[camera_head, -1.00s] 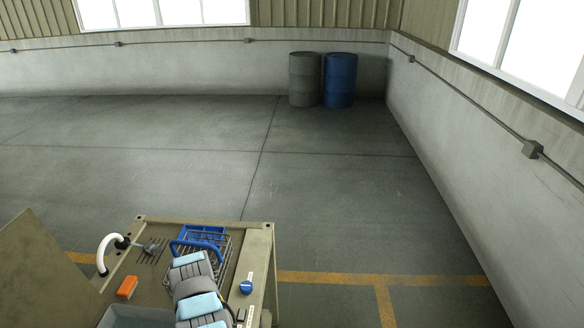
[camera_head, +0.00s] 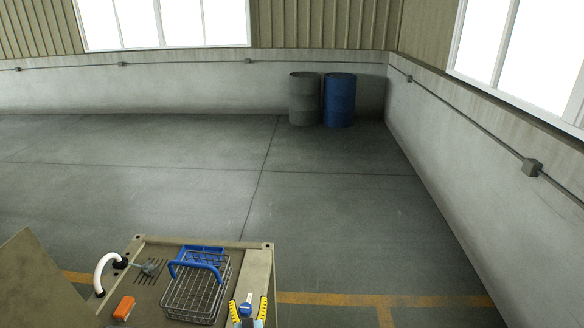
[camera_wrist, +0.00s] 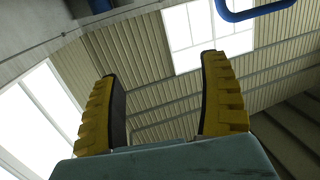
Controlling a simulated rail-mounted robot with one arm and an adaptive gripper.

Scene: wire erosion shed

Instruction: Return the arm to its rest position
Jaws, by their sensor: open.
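My gripper (camera_head: 249,309) is at the bottom of the head view, at the right front of the machine top, with its yellow fingers pointing up. In the wrist view my gripper (camera_wrist: 160,100) shows two yellow, ridged fingers spread apart with nothing between them. Behind them are the ribbed ceiling and windows. Most of my arm is below the head view's lower edge.
A wire basket (camera_head: 194,291) with a blue handle stands on the machine top (camera_head: 150,262). An orange block (camera_head: 124,308) and a white curved hose (camera_head: 103,268) are to its left. Grey (camera_head: 304,98) and blue (camera_head: 339,100) drums stand far back. The floor between is clear.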

